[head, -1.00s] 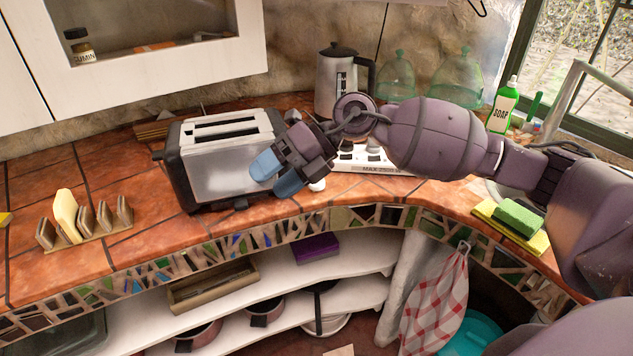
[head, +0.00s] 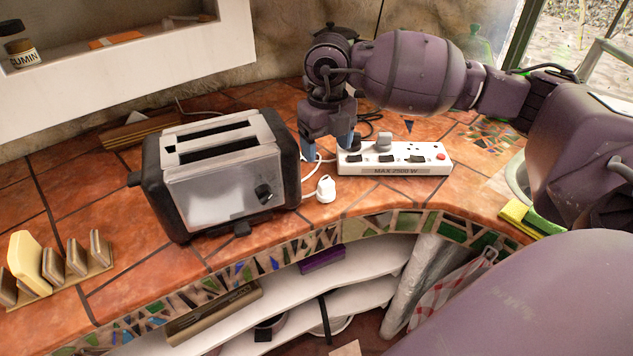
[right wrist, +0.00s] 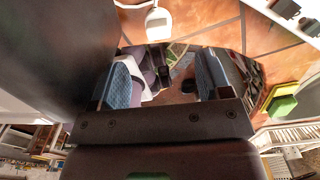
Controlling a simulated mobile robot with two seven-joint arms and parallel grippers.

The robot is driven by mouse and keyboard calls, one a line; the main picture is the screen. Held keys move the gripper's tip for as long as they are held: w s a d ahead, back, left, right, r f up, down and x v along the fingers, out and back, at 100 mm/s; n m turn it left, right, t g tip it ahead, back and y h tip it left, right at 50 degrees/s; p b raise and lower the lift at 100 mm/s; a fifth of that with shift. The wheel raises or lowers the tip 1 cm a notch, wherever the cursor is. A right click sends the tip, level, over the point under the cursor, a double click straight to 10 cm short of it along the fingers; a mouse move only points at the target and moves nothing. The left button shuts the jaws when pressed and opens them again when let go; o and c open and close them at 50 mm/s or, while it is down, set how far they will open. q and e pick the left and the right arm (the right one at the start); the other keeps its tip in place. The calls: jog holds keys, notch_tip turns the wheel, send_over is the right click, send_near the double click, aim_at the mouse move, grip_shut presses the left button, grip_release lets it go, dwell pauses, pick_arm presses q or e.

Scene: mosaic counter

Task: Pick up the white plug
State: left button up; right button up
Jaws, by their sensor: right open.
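The white plug (head: 326,189) lies on the orange tiled counter, right of the toaster and in front of the power strip, with its white cord running back. It also shows in the right wrist view (right wrist: 159,22), near the top edge, beyond the fingers. My right gripper (head: 328,150) points down behind the plug, between the toaster and the strip. Its blue-padded fingers are apart, and they show open and empty in the right wrist view (right wrist: 168,82). The plug is clear of the fingers. My left gripper is not in view.
The toaster (head: 215,175) stands close on the left. The white power strip (head: 395,158) lies just right of the gripper, with plugs in it. A toast rack (head: 75,268) is at far left. The counter's mosaic edge (head: 290,246) runs in front, above open shelves.

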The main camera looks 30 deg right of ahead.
aim_at(327, 184)
jog(key=f, duration=0.6)
jog(key=shift+s, duration=0.25)
jog(key=shift+s+f, duration=0.1)
jog(key=shift+f, duration=0.4)
jog(key=f, duration=0.4)
jog(key=shift+s+a+b, duration=0.2)
jog(key=shift+s+b, duration=0.15)
jog(key=shift+f, duration=0.45)
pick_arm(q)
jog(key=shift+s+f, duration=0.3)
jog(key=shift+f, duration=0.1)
pick_arm(e)
jog(key=shift+c, duration=0.3)
jog(key=shift+r, duration=0.1)
jog(key=c, duration=0.8)
jog(key=shift+c, duration=0.2)
jog(key=shift+r, duration=0.1)
